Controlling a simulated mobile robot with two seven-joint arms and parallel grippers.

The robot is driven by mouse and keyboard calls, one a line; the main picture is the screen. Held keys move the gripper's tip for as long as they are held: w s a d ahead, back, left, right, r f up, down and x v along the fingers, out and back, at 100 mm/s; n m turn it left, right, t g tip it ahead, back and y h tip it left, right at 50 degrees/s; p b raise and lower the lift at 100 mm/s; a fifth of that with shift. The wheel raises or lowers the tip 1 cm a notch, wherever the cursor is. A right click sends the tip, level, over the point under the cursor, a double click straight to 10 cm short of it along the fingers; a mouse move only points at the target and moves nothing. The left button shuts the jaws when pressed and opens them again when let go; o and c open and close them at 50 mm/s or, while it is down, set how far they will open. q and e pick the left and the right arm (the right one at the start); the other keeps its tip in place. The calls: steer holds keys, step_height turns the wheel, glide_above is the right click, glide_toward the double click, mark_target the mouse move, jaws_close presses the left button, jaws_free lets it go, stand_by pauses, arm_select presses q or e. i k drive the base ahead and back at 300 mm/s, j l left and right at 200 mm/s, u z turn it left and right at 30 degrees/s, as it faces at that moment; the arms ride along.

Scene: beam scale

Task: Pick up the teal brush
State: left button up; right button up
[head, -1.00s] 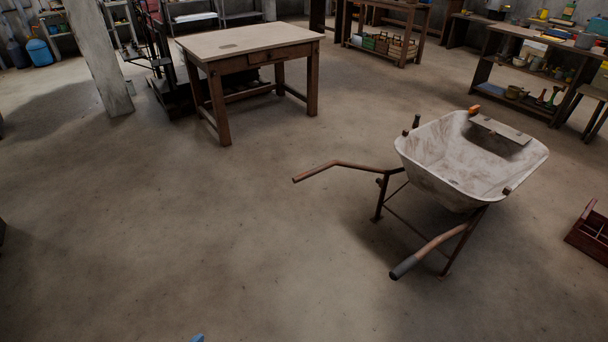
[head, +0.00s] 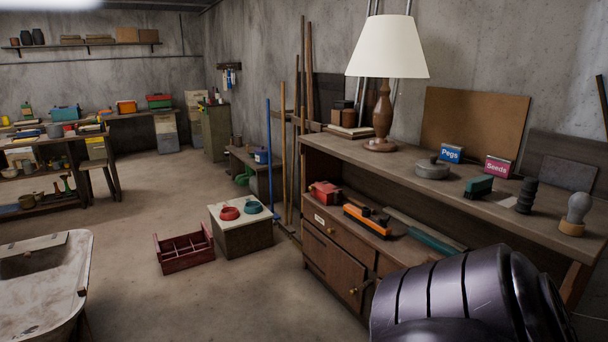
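A small dark teal block with a darker underside (head: 478,186), which looks like the teal brush, lies on the top of the wooden cabinet (head: 345,150) at the right. It sits between the pink Seeds sign (head: 498,167) and the cabinet's front edge. A longer teal item (head: 436,240) lies on the lower level, partly hidden by my dark arm; I cannot tell what it is. Neither of my grippers is in view.
On the cabinet top stand a lamp (head: 384,100), a round grey lidded item (head: 432,169), a dark ribbed item (head: 527,195) and a bulb-shaped item (head: 577,212).

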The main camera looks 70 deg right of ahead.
mark_target(476, 187)
steer(key=z, duration=3.25)
steer(key=i+j+z, duration=0.1)
steer(key=i+j, duration=0.4)
steer(key=j, duration=0.2)
steer(key=i+j+z, duration=0.15)
steer(key=j, duration=0.2)
steer(key=i+j+z, duration=0.1)
steer(key=i+j, duration=0.15)
steer(key=j, duration=0.15)
steer(key=i+j, duration=0.2)
steer(key=j, duration=0.2)
steer(key=i+j+z, duration=0.15)
steer(key=j, duration=0.25)
steer(key=i+j+z, duration=0.1)
steer(key=i+j, duration=0.15)
steer(key=j, duration=0.2)
steer(key=i+j, duration=0.15)
steer(key=j, duration=0.3)
steer(key=z, duration=0.05)
